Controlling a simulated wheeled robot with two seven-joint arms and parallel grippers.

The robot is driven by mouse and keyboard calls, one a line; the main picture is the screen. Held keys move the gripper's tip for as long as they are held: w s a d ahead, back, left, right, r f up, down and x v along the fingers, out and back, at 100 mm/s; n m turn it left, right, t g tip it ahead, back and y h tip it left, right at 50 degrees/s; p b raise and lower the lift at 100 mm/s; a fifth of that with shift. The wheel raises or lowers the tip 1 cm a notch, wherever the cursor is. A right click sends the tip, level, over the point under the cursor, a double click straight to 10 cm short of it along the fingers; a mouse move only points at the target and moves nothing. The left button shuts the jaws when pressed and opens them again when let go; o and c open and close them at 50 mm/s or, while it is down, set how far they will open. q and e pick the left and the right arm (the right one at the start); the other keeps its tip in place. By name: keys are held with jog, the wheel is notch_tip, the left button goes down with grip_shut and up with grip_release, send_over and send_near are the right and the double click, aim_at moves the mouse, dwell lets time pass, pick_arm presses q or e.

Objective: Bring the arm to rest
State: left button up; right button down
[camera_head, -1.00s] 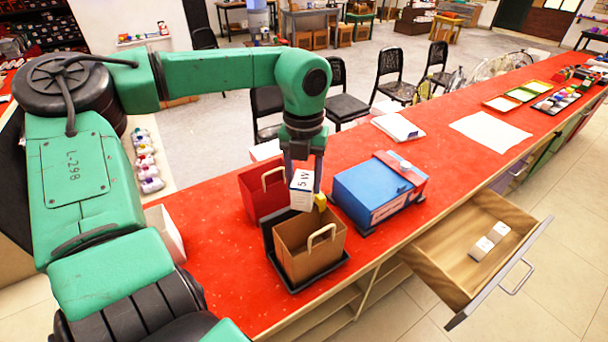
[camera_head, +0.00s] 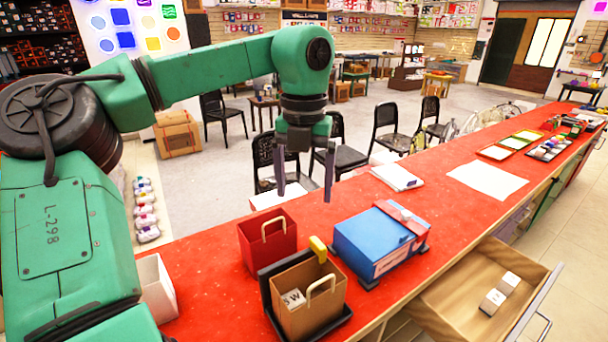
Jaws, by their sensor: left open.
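My left gripper (camera_head: 306,178) hangs above the red counter with its two fingers apart and nothing between them. It points down, above and behind the bags and the blue box. The brown paper bag (camera_head: 318,310) stands upright on a black tray (camera_head: 342,325) at the front of the counter. A white box marked "W" (camera_head: 293,299) shows inside the bag, with its lower part hidden. My right gripper does not show.
A red bag (camera_head: 268,244) stands behind the brown bag. A blue box (camera_head: 372,240) is to its right. An open wooden drawer (camera_head: 455,300) holding small white boxes juts out at the front right. The red counter (camera_head: 450,215) has bare room around a white sheet (camera_head: 487,180).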

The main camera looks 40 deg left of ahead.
pick_arm(q)
notch_tip(320, 180, up, 4)
dwell(0.5)
